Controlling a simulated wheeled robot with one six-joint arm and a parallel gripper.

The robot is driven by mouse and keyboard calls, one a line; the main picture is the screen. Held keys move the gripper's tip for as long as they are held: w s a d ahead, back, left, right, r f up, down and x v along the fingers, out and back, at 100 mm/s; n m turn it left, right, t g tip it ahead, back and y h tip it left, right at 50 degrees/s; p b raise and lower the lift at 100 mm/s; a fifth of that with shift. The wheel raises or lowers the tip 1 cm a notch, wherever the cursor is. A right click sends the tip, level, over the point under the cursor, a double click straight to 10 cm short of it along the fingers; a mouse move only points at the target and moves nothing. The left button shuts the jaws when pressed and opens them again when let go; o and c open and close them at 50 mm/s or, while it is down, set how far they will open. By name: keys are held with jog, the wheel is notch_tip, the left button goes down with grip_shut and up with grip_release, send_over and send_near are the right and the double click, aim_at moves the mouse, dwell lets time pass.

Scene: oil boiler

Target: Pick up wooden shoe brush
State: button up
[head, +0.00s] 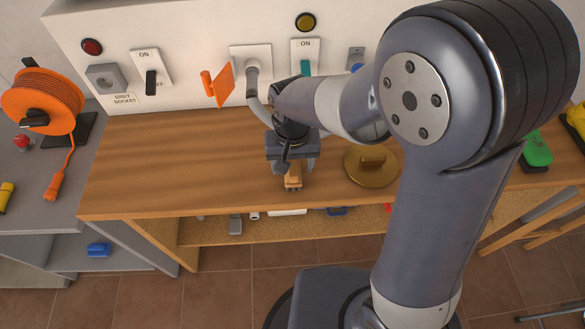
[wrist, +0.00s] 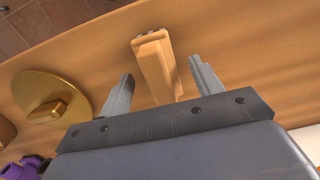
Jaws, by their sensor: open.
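The wooden shoe brush (wrist: 158,68) lies on the wooden table in the wrist view, a tan block with its long side running between the finger lines. My gripper (wrist: 162,78) is open, with one finger on each side of the brush and a visible gap to each. In the head view my gripper (head: 291,172) points down over the table, and the brush (head: 292,182) shows under it near the front edge. The brush's near end is hidden behind the gripper body in the wrist view.
A round gold lid (head: 371,168) with a raised handle lies right of the gripper. The wooden table (head: 160,165) is clear to the left. A wall panel (head: 190,50) with sockets and switches stands behind. An orange cable reel (head: 42,100) is at far left.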

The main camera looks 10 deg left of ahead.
aim_at(293, 163)
jog(key=shift+c, duration=0.3)
jog(key=c, duration=1)
notch_tip(293, 163, up, 10)
jog(key=shift+r, duration=0.1)
jog(key=shift+c, duration=0.2)
jog(key=o, duration=0.4)
jog(key=shift+c, duration=1.3)
